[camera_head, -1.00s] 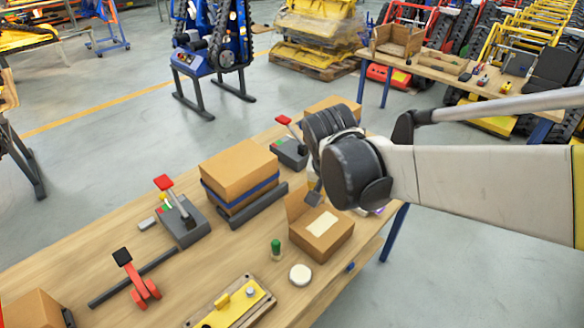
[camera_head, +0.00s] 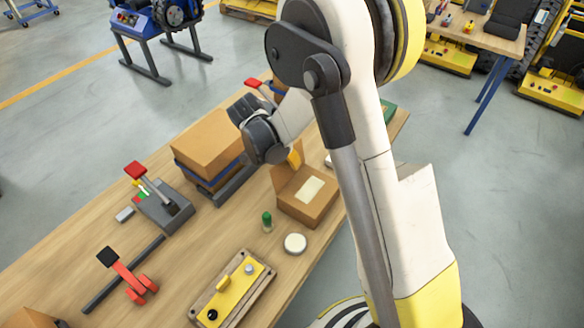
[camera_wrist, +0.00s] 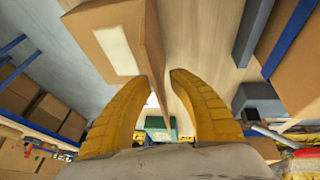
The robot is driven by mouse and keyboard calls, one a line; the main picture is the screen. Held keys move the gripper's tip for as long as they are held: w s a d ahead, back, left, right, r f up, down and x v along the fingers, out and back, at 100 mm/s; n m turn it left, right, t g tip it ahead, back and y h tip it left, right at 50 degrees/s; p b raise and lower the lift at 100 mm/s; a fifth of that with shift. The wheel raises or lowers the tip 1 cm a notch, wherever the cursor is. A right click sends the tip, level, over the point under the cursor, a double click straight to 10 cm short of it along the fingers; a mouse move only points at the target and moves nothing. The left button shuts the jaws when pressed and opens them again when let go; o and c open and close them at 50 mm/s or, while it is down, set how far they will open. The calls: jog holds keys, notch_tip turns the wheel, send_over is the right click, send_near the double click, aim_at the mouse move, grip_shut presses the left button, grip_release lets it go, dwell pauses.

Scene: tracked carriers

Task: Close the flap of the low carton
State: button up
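The low brown carton (camera_head: 298,207) stands near the table's right edge, with a white label (camera_head: 309,189) on top. Its flap (camera_head: 287,180) stands up along the left-rear side. My gripper (camera_head: 295,155) is just behind the carton at flap height, mostly hidden by my wrist; one yellow finger shows. In the wrist view, the carton (camera_wrist: 90,25) is at upper left, and the flap (camera_wrist: 152,40) is seen nearly edge-on, reaching between the two yellow fingers. The fingers (camera_wrist: 164,80) are spread, with gaps beside the flap. I cannot tell whether either touches it.
A taller carton with a blue band (camera_head: 207,145) stands left of the gripper, with a dark bar (camera_head: 235,184) beside it. A green-capped bottle (camera_head: 267,220) and a white disc (camera_head: 295,243) stand in front of the low carton. A yellow fixture (camera_head: 232,290) lies nearer.

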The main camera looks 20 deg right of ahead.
aim_at(297, 172)
jog(key=shift+b+x, duration=0.3)
jog(key=shift+x, duration=1.45)
grip_shut()
